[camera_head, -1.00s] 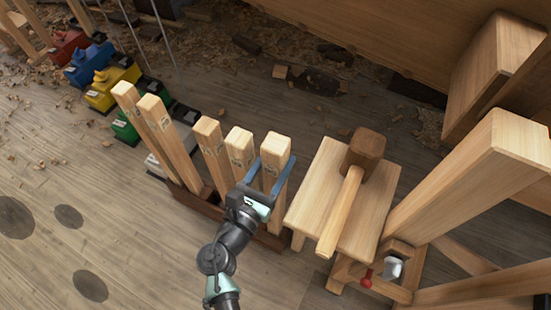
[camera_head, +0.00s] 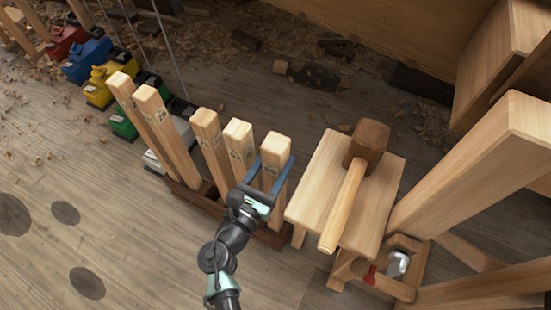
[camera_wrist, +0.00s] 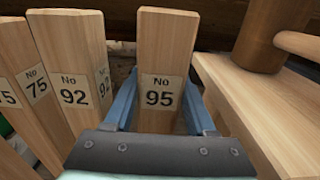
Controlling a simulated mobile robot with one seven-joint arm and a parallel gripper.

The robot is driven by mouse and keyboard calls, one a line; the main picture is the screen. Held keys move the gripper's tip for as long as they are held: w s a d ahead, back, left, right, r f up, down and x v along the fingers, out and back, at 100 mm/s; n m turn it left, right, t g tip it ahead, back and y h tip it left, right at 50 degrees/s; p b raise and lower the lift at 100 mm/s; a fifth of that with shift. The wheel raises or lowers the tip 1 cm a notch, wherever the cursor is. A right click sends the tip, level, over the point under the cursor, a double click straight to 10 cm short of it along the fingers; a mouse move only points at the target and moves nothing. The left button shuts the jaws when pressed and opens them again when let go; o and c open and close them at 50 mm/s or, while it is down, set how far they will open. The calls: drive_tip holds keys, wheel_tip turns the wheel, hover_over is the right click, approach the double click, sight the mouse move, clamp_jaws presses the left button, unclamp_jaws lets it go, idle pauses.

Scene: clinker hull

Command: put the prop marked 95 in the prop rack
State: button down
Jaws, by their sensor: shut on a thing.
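The prop marked 95 (camera_wrist: 160,50) stands upright in the middle of the wrist view, its label facing me. My gripper (camera_head: 264,174) is shut on this prop (camera_head: 276,147), one blue finger on each side, as the wrist view (camera_wrist: 160,108) also shows. The dark wooden prop rack (camera_head: 272,239) lies along the floor and holds several props in a row; the held prop is at its right end.
A wooden stool (camera_head: 315,195) with a mallet (camera_head: 345,205) on it stands close right of the held prop. Large timber posts (camera_head: 470,170) are farther right. Coloured boxes (camera_head: 105,85) line the back left. The floor at front left is clear.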

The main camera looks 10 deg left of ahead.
drive_tip(key=shift+f+b, duration=0.45)
idle(0.4)
drive_tip(key=shift+c, duration=0.8)
unclamp_jaws()
drive_tip(key=shift+f, duration=0.2)
drive_tip(key=p+v, duration=0.3)
drive_tip(key=v, duration=1)
drive_tip(key=shift+r, duration=0.15)
